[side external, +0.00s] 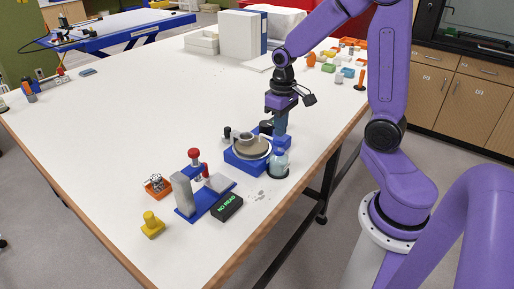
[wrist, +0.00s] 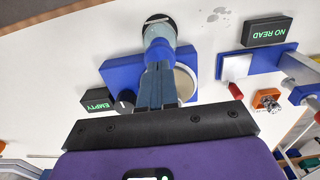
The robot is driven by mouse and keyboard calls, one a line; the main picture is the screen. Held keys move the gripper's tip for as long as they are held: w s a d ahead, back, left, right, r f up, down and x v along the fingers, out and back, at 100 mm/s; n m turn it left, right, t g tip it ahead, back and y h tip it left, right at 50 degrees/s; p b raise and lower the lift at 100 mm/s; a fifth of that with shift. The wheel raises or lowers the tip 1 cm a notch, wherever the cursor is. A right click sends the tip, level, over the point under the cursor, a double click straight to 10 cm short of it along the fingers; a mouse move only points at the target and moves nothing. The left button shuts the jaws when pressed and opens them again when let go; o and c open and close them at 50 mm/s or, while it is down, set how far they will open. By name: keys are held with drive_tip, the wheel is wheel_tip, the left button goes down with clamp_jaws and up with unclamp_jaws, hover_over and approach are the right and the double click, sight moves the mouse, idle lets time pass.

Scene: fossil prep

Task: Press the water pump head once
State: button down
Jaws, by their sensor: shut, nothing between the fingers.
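The water pump is a small translucent bottle (side external: 279,164) on a dark round base at the right of the blue station. It also shows in the wrist view (wrist: 157,31), at the top, beyond the fingertips. My gripper (side external: 281,141) points down with its blue fingers shut and empty, right above the bottle's top. In the wrist view my gripper (wrist: 158,55) overlaps the bottle's top.
A blue station with a round disc (side external: 249,148) stands left of the bottle; a display by it reads EMPTY (wrist: 96,105). Nearer the camera are a NO READ display (side external: 228,207), a blue stand with a red knob (side external: 194,154) and a yellow piece (side external: 152,225).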

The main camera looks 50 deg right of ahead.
sight(280, 139)
drive_tip(key=shift+r, duration=2.25)
drive_tip(key=s+a+n, duration=0.6)
drive_tip(key=s+a, duration=0.1)
drive_tip(key=s, duration=0.2)
drive_tip(key=s+a+n, duration=0.6)
drive_tip(key=s, duration=0.4)
drive_tip(key=shift+s+a+f+n, duration=0.2)
drive_tip(key=shift+s+a+n, duration=0.1)
drive_tip(key=shift+a, duration=0.1)
